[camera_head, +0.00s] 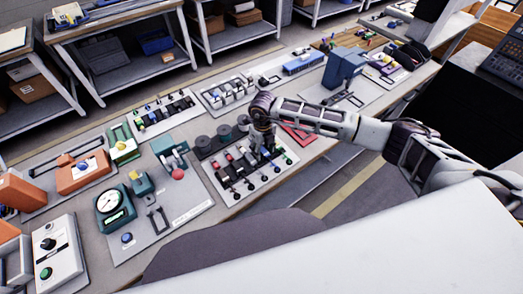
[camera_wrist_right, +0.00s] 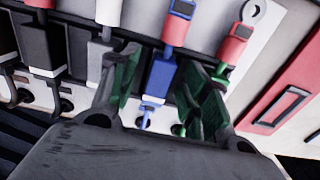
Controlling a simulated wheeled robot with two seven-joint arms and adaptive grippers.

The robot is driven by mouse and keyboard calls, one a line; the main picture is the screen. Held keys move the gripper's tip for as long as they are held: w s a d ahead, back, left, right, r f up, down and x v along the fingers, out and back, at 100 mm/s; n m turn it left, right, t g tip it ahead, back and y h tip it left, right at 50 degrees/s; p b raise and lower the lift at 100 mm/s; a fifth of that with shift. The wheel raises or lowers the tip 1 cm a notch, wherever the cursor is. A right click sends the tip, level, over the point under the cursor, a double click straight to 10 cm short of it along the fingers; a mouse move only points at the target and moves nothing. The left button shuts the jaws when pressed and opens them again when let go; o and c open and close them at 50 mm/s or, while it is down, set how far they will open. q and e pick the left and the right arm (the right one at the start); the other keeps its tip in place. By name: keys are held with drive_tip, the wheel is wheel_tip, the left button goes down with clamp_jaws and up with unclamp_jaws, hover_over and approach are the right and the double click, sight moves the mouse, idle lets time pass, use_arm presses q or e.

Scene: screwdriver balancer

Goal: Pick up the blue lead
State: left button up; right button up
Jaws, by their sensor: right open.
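The blue lead (camera_wrist_right: 160,78) shows in the right wrist view, with a blue body and a red part above it, lying in a row of leads on a light panel. My right gripper (camera_wrist_right: 166,82) is open, with one green-padded finger on each side of the blue lead. I cannot tell whether a finger touches it. In the head view my right gripper (camera_head: 266,143) points down over the far right part of the lead panel (camera_head: 225,192) and hides the blue lead there. My left gripper is not in view.
In the right wrist view, a white lead (camera_wrist_right: 98,55) and a black lead (camera_wrist_right: 42,45) lie to the left, and a green lead (camera_wrist_right: 223,70) lies close on the right. A red frame (camera_head: 300,135) lies right of the panel. Dark round pots (camera_head: 205,144) stand behind it.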

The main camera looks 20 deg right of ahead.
sight(262, 150)
drive_tip(key=shift+c, duration=0.8)
clamp_jaws()
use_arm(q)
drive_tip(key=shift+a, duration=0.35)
use_arm(e)
drive_tip(key=shift+r, duration=0.2)
wheel_tip(262, 150, up, 8)
drive_tip(key=shift+b, duration=0.55)
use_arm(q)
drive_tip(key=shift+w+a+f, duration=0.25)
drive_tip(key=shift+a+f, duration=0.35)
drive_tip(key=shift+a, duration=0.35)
use_arm(e)
drive_tip(key=shift+r, duration=0.85)
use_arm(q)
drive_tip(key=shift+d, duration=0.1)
